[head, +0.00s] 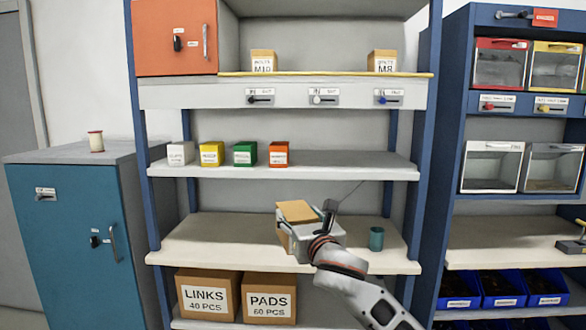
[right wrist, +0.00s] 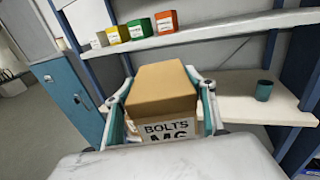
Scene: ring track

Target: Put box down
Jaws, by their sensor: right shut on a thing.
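My right gripper (head: 313,232) is shut on a tan cardboard box (head: 295,210). In the right wrist view the box (right wrist: 163,92) sits between the two fingers of the gripper (right wrist: 160,84), and its label reads "BOLTS" with a second line partly cut off, seemingly "M6". In the head view the box is in front of or over the middle wooden shelf (head: 205,241), left of a teal cup (head: 376,239). The gripper hides much of the box. I cannot tell whether its underside touches the shelf. My left gripper is not in view.
The shelf is bare left of the box. Small white, yellow, green and orange boxes (head: 244,153) stand on the shelf above. "M10" (head: 263,61) and "M8" (head: 382,61) boxes stand higher up. LINKS (head: 208,293) and PADS (head: 268,297) cartons are below.

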